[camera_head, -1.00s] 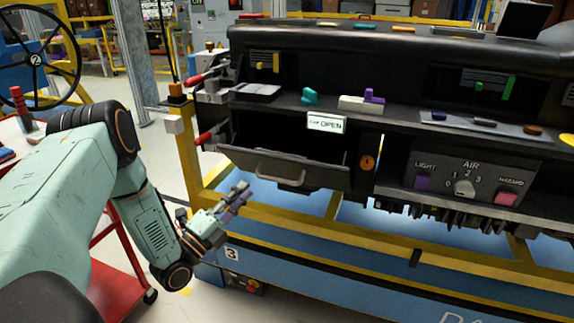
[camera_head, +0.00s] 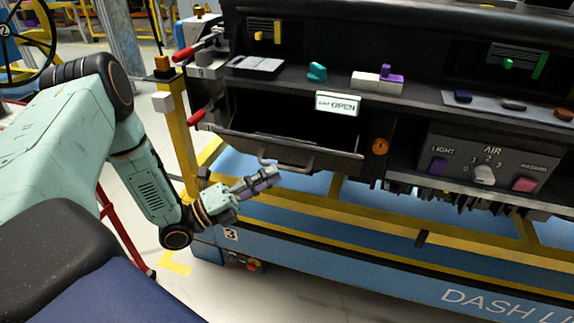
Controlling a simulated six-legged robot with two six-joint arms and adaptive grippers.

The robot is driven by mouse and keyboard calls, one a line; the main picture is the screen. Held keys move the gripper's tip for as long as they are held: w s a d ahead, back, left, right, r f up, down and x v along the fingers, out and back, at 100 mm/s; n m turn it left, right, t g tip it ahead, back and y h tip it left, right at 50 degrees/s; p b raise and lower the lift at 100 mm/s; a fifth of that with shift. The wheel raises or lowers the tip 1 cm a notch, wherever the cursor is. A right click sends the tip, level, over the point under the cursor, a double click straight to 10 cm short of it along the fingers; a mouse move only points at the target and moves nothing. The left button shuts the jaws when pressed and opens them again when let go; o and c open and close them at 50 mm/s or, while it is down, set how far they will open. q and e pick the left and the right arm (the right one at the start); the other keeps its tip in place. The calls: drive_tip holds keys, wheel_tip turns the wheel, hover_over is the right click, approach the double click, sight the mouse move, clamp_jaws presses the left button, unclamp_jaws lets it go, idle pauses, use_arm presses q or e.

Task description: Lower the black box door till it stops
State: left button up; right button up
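The black box door (camera_head: 338,161) is on the left part of the dashboard module, under the white OPEN label (camera_head: 338,103). It stands partly open, tilted outward, with the dark box interior showing above its top edge. A grey bar handle (camera_head: 300,168) is on its front face. My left gripper (camera_head: 278,178) is just below and in front of the handle, close to it; whether they touch I cannot tell. Its fingers lie near each other, seen side-on, and nothing shows between them. My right gripper is not in view.
A yellow frame post (camera_head: 180,150) and red-handled clamps (camera_head: 197,116) stand left of the door. An orange round knob (camera_head: 380,146) is right of it. A yellow rail and the blue cart (camera_head: 330,258) run below. Open floor lies at lower left.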

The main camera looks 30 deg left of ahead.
sight(289, 167)
use_arm(q)
drive_tip(key=shift+b+x, duration=0.4)
drive_tip(key=shift+x, duration=2.2)
drive_tip(key=shift+s+d, duration=0.1)
drive_tip(key=shift+d, duration=0.05)
clamp_jaws()
